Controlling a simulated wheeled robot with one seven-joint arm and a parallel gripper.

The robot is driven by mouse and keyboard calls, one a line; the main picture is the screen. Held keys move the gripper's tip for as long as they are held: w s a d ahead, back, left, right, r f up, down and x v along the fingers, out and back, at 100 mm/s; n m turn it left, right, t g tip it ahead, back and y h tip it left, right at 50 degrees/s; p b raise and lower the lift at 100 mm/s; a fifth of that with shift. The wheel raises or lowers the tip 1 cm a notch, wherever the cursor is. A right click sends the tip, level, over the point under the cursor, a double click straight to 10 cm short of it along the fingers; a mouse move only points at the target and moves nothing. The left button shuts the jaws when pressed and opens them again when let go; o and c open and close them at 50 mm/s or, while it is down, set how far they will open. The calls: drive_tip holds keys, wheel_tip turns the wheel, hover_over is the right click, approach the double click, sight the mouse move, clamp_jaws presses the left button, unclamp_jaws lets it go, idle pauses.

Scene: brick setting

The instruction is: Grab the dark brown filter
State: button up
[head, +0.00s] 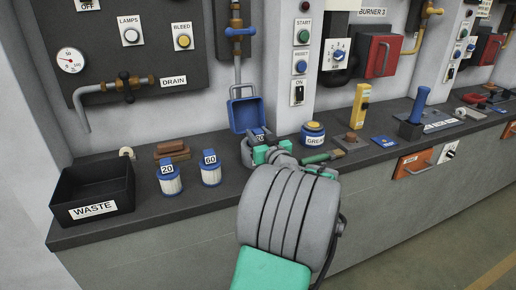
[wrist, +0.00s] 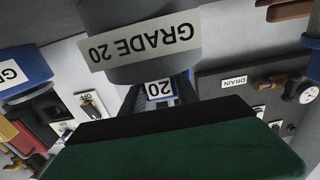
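I see no filter that is plainly dark brown. Two white cartridges with blue caps, marked 20 (head: 170,182) and 60 (head: 210,170), stand on the bench at the left. A grey housing stands below an open blue lid (head: 245,113); a blue part marked 20 (head: 260,135) shows at its top, partly hidden by my arm. In the wrist view the grey housing (wrist: 150,72), labelled GRADE 20, looms upside down at the top.
Brown blocks (head: 170,149) lie stacked behind the cartridges. A black WASTE bin (head: 92,193) stands at the far left. A blue-lidded grease pot (head: 313,132) and a green-handled tool (head: 322,156) are just right of my gripper. The drain pipe (head: 85,115) hangs over the bench.

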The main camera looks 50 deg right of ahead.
clamp_jaws()
idle(1.0)
